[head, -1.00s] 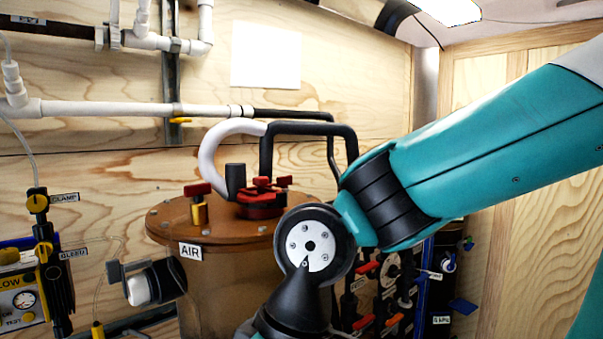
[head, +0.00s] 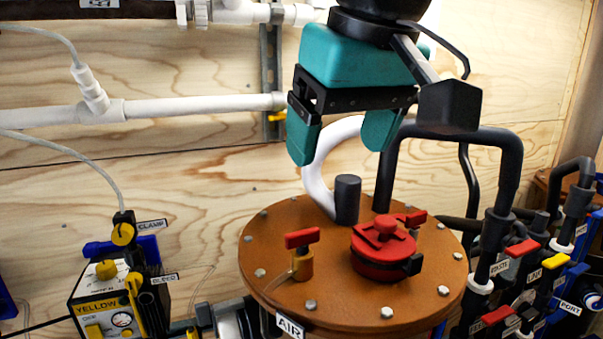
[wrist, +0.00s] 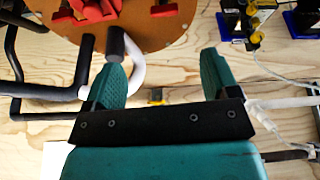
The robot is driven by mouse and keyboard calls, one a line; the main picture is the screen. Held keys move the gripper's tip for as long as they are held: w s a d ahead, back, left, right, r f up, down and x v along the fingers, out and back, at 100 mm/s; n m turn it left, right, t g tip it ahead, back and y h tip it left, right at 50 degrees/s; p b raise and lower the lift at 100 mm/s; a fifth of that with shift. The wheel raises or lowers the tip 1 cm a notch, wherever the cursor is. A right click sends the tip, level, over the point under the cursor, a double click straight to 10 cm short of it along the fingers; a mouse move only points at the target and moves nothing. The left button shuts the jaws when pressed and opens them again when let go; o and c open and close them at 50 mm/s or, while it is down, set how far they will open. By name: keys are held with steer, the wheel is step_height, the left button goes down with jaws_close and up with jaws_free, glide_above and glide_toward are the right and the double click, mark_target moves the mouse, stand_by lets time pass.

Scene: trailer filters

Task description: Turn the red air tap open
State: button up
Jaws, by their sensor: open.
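The air tap has a red T-handle (head: 302,238) on a brass body (head: 301,264) and stands on the left part of the brown drum lid (head: 268,230), above a white AIR label (head: 290,326). My gripper (head: 340,150) is open and empty. In the head view it hangs above the back of the lid, higher than the tap and apart from it. The wrist view shows both teal fingers of my gripper (wrist: 165,75) spread, with the lid's edge (wrist: 165,40) beyond them.
A red clamped cap (head: 383,245), a black stub (head: 347,198) and a white curved hose (head: 318,170) stand on the lid. Black pipes (head: 508,165) run behind and right. A yellow instrument box (head: 105,300) stands left. Space above the tap is clear.

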steer(key=r, duration=0.2)
glide_toward(302, 231)
steer(key=x, duration=0.9)
steer(key=shift+f, duration=0.1)
steer(key=c, duration=0.9)
